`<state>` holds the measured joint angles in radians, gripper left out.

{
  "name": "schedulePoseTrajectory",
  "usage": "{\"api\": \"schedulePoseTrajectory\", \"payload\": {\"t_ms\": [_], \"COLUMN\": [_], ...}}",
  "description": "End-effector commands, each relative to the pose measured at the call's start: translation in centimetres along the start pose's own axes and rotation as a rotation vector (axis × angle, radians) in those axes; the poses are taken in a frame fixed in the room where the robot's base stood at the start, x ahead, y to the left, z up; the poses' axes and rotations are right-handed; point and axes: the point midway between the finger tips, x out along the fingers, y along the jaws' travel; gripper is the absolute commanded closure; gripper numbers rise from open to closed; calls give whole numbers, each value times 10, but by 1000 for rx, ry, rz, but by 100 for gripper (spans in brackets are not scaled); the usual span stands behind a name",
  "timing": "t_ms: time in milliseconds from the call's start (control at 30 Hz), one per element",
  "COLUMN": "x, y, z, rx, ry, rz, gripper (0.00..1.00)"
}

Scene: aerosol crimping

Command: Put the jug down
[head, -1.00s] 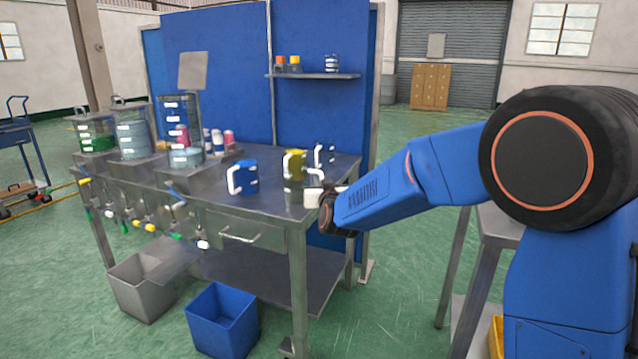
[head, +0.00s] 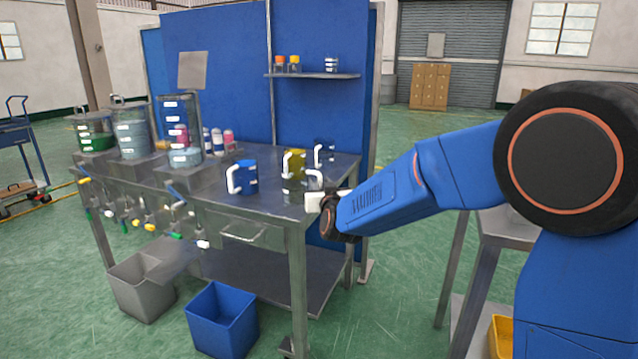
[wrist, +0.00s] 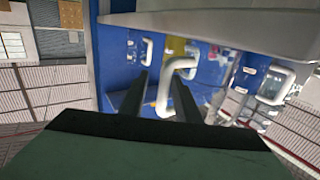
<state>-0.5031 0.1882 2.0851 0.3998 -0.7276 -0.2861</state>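A clear jug (head: 294,190) with a white handle stands upright on the workbench (head: 272,205) near its front right corner. My gripper (head: 318,201) is at the jug's right, at the handle side. In the wrist view the white handle (wrist: 164,92) shows between and just beyond the two dark fingers of my gripper (wrist: 160,95). The fingers are apart, with a visible gap between the left finger and the handle. I see no firm grip on it. The jug's body is partly hidden and hard to make out in the wrist view.
A blue jug (head: 244,178), a yellow jug (head: 296,163) and another clear jug (head: 325,155) stand close by on the bench. Clear tanks (head: 132,138) line the left side. A shelf (head: 312,76) hangs at the back. Bins (head: 222,320) stand on the floor.

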Motion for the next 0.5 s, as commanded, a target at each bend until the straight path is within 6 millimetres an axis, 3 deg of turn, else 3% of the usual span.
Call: {"api": "schedulePoseTrajectory", "payload": {"t_ms": [300,500], "x": [-62,-88], "y": [0,0], "z": [-1,0], "rx": [1,1], "ry": [0,-2], "rz": [-1,-1], "gripper": [70,70]}}
